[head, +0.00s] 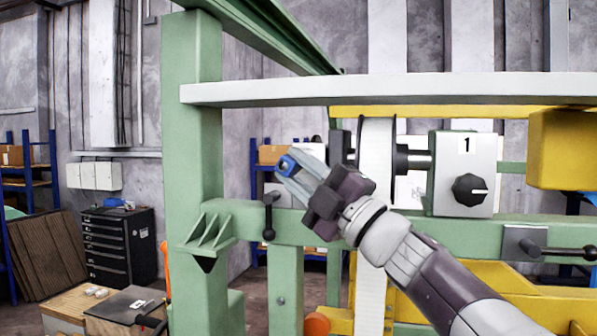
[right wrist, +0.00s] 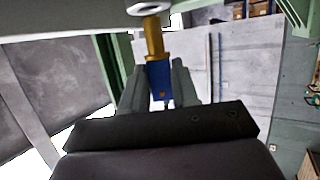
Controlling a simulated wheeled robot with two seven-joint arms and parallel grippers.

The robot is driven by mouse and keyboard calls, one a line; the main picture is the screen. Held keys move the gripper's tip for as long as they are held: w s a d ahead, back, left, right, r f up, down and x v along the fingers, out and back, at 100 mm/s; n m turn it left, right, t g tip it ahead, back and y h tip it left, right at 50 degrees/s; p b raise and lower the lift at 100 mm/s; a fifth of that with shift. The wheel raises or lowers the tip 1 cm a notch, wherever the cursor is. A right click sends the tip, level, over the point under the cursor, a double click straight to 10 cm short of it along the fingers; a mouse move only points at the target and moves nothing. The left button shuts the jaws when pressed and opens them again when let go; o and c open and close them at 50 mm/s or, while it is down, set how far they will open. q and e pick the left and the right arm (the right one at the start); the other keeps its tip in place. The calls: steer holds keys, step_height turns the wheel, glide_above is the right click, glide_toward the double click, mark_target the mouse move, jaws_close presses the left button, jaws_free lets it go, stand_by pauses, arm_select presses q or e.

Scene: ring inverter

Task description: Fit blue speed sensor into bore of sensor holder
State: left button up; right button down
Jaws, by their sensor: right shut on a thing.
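My right gripper (head: 290,172) is shut on the blue speed sensor (head: 286,165), in front of the green frame in the head view. In the right wrist view the sensor (right wrist: 160,80) sits between the two grey fingers, its brass end (right wrist: 153,38) pointing up and away from the gripper. A pale ring-shaped part (right wrist: 150,8), which looks like the sensor holder, is at the top edge just beyond the brass tip. I cannot tell whether they touch. I cannot make out the holder in the head view. My left gripper is not in view.
A green post (head: 195,130) and a pale horizontal bar (head: 380,90) frame the area. A black-knobbed lever (head: 268,215) hangs just below the gripper. A grey box with a dial (head: 465,175) stands to the right. A black drawer cabinet (head: 118,245) is at the left.

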steer(key=shift+w+d+p, duration=0.25)
steer(key=shift+w+p, duration=0.1)
steer(key=shift+w, duration=0.4)
steer(key=shift+w+d+p, duration=0.25)
steer(key=shift+w+p, duration=0.1)
steer(key=shift+w, duration=0.35)
steer(key=c, duration=0.8)
jaws_free()
steer(key=shift+b+v, duration=3.9)
steer(key=shift+v, duration=2.4)
